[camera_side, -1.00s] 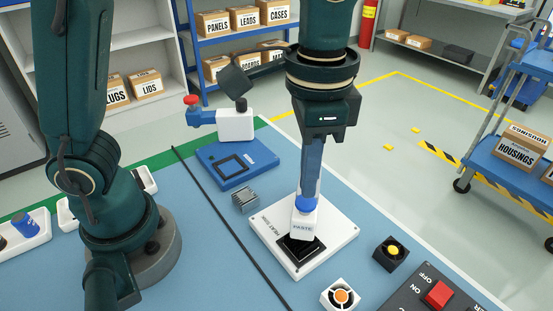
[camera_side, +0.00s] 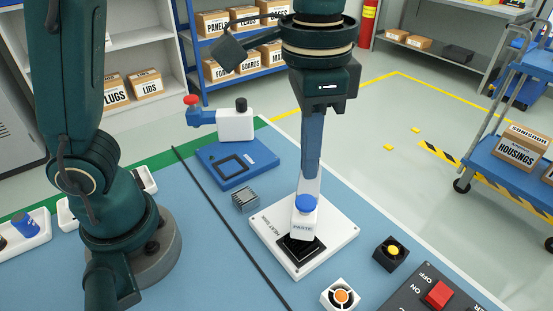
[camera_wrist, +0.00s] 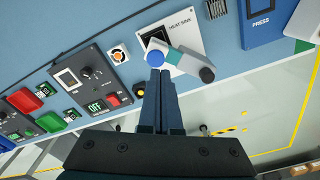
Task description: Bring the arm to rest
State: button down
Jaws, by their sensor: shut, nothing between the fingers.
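The cap (camera_wrist: 156,58) also shows in the wrist view, just past my fingertips. My gripper (camera_side: 311,176) points down above and behind the cap, with its fingers together and nothing held. A small gap seems to lie between the fingers and the cap, but the side view does not make the depth clear. In the wrist view my fingers (camera_wrist: 160,74) lie side by side.
A blue press (camera_side: 243,163) and a grey finned block (camera_side: 245,200) are left of the plate. A yellow-button box (camera_side: 390,254), an orange-centred fan block (camera_side: 341,296) and a red-switch panel (camera_side: 438,294) are at the front right. A blue cart (camera_side: 490,155) stands off the table.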

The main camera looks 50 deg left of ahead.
jog(key=s+a+r+n+t, duration=0.3)
jog(key=s+a, duration=0.1)
jog(key=a, duration=0.4)
jog(key=s+a+f+n+t, duration=0.2)
jog(key=s+a+f, duration=0.1)
jog(key=f, duration=0.2)
jog(key=shift+a+n, duration=0.2)
jog(key=shift+n, duration=0.1)
jog(key=shift+s, duration=0.1)
